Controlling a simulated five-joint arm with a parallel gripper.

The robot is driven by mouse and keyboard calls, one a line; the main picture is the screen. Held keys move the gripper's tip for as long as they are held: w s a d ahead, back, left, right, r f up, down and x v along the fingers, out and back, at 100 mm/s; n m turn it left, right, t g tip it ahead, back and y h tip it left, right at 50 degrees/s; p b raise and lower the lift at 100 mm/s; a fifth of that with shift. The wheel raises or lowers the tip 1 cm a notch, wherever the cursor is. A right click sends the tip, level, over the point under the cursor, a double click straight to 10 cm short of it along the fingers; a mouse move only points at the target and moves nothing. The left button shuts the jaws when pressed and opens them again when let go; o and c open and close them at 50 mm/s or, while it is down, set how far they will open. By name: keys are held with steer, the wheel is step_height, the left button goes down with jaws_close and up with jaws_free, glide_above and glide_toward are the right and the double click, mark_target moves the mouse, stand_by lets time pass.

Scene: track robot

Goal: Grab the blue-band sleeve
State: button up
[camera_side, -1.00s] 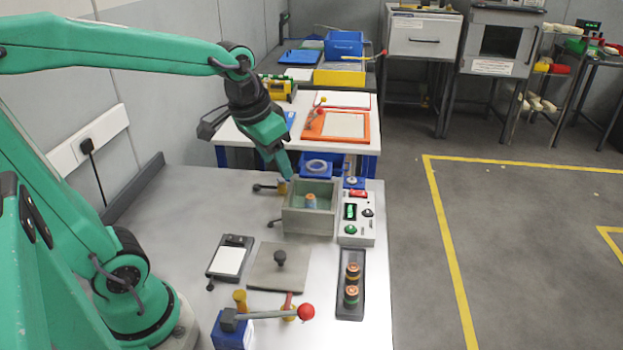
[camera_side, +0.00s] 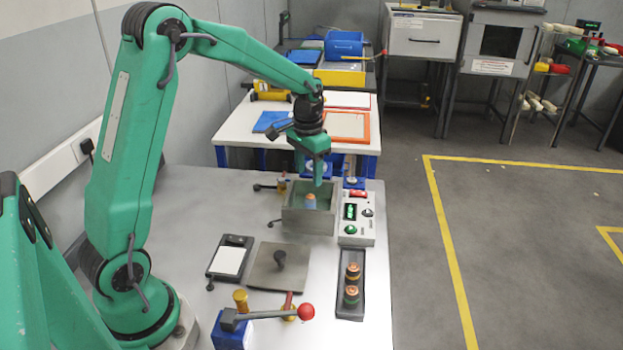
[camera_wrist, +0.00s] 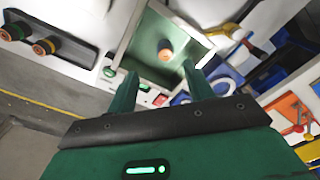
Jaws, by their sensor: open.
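A small sleeve (camera_side: 310,203) with a copper-coloured top and a bluish side stands inside the open grey-green box (camera_side: 308,222). In the wrist view the same sleeve (camera_wrist: 165,52) shows its copper top near the middle of the box floor; its band is not clear there. My gripper (camera_side: 319,180) points down just above the box, over its back part. In the wrist view my gripper (camera_wrist: 162,88) has its fingers spread apart with nothing between them, and the sleeve appears beyond the fingertips.
Two other copper-topped sleeves stand in a dark tray (camera_side: 349,312) at the right. A control box (camera_side: 357,226) stands close to the box's right side. A lid with a knob (camera_side: 279,262) lies in front of it. A red-balled lever (camera_side: 305,312) is nearer.

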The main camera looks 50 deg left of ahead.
mark_target(310, 197)
steer(key=shift+w+a+f, duration=0.2)
steer(key=shift+w+f, duration=0.05)
steer(key=shift+f, duration=0.2)
steer(key=shift+w+a+f, duration=0.2)
steer(key=shift+w+f, duration=0.05)
steer(key=shift+f, duration=1.5)
steer(key=shift+f, duration=0.1)
steer(key=shift+f, duration=2.5)
steer(key=c, duration=1.1)
steer(key=shift+r, duration=0.1)
